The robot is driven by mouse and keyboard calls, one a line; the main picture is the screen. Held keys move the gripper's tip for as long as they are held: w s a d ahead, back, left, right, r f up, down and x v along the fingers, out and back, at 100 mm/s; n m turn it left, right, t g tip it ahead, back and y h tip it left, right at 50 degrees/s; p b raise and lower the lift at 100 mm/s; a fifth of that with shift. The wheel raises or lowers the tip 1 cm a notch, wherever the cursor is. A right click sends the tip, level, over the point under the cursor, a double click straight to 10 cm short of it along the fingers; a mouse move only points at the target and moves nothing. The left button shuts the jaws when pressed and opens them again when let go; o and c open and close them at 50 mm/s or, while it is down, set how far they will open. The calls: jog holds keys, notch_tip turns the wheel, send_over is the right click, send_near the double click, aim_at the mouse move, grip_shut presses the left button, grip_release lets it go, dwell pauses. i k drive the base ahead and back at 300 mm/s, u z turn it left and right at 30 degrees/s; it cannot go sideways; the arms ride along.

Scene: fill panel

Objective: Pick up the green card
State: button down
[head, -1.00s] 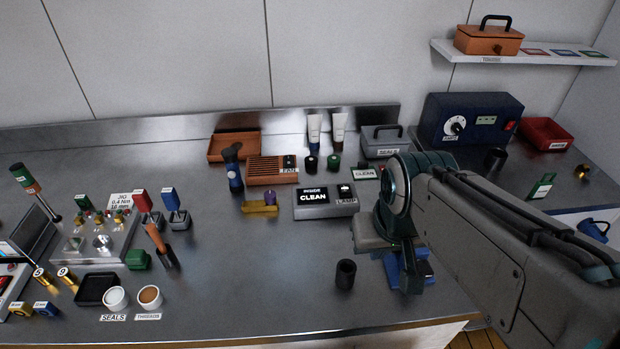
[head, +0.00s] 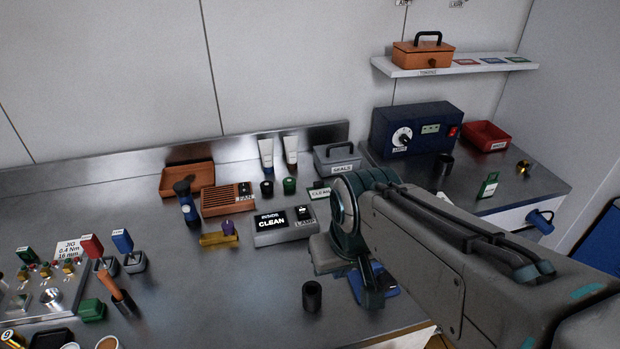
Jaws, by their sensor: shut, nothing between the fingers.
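A small green card (head: 517,60) lies flat at the right end of the white wall shelf, in a row with a blue card (head: 493,61) and a red card (head: 467,62). My gripper (head: 326,254) is low over the front of the bench, far left of and below the shelf in the picture. It is shut and empty. My wrist hides most of it, and its fingertips are not clearly seen.
An orange toolbox (head: 422,55) stands on the shelf left of the cards. Below are a blue lamp unit (head: 417,128), a red tray (head: 486,136) and a green tag (head: 488,186). A black cup (head: 312,296) stands near my gripper. The bench's front middle is fairly clear.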

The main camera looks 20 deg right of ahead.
aim_at(319, 191)
jog(key=k, duration=0.5)
jog(key=u, duration=3.15)
jog(key=k, duration=1.4)
jog(key=z, duration=2.45)
jog(key=i, duration=0.5)
jog(key=u, duration=0.05)
